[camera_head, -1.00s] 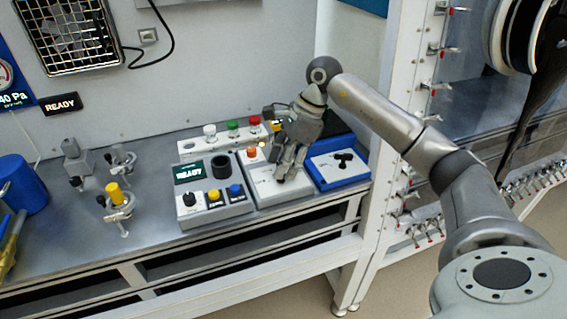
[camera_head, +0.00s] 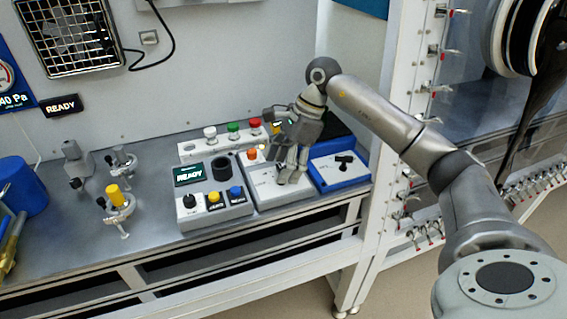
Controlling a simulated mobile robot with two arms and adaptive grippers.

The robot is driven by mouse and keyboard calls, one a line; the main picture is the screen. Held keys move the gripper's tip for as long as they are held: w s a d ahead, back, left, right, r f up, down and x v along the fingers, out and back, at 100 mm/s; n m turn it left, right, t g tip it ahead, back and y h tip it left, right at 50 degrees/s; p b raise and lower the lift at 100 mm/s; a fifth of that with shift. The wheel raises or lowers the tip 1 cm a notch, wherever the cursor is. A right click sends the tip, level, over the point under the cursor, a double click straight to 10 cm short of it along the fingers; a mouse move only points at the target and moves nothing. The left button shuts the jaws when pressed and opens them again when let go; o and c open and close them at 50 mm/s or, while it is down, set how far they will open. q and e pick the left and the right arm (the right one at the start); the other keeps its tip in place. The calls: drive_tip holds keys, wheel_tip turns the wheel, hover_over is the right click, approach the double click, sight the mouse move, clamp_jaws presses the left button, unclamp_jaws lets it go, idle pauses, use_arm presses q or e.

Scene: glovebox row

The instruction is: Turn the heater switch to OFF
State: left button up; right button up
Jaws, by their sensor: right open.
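My right gripper (camera_head: 289,176) points down over the light grey box (camera_head: 268,193) with an orange lamp (camera_head: 252,155), in the middle of the bench's row of units. Its fingers are open, with the tips at or just above the box top; I cannot tell whether they touch. The gripper hides part of this box, and no heater switch or OFF marking can be read there. My left gripper is not in view.
Left of it stands a console (camera_head: 214,208) with a READY display, a black knob and yellow and blue buttons. Right is a blue-framed box (camera_head: 338,183) with a black handle. White, green and red knobs stand behind. Clamps and a blue container (camera_head: 22,186) are further left.

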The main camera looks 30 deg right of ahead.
drive_tip(key=v, duration=1.2)
drive_tip(key=shift+s+f, duration=0.1)
idle(0.4)
